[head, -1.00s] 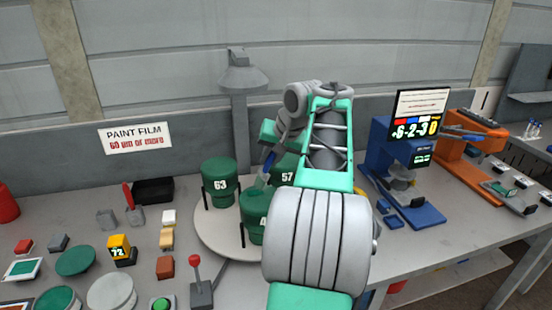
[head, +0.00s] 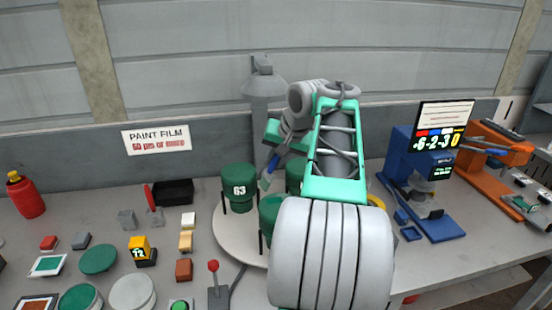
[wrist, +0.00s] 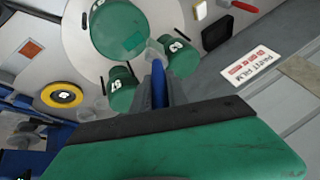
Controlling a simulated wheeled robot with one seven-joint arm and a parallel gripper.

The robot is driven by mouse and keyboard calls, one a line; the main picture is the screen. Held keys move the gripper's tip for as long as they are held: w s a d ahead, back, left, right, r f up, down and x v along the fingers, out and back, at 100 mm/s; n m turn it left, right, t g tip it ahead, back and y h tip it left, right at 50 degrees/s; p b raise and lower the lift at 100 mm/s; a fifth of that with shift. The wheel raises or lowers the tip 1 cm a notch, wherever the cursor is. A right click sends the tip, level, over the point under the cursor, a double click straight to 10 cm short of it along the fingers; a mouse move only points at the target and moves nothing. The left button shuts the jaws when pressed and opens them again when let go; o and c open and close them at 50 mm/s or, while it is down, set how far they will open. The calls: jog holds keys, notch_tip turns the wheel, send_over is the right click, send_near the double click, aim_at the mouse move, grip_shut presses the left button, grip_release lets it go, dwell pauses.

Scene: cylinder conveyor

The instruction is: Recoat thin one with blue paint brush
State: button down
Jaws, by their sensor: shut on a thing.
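My gripper (head: 273,155) is shut on a blue paint brush (head: 270,166), which points down over the round white table. The blue handle (wrist: 158,76) and pale tip also show in the wrist view. A green cylinder marked 63 (head: 239,185) stands left of the brush. A second green cylinder (head: 268,215) stands in front, partly hidden by my arm. A third (head: 295,172) stands behind, mostly hidden. The wrist view shows all three; the brush tip overlaps the edge of the largest-looking one (wrist: 117,28). I cannot tell whether it touches.
A blue gauge stand (head: 415,185) with a display reading +6-2-30 and an orange machine (head: 492,145) stand right. A red-knobbed lever (head: 214,285), yellow block (head: 142,250) and green discs (head: 98,259) lie left. A grey lamp (head: 262,85) rises behind. A sign reads PAINT FILM (head: 157,139).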

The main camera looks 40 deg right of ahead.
jog(key=shift+r+p, duration=1.2)
jog(key=shift+r, duration=0.35)
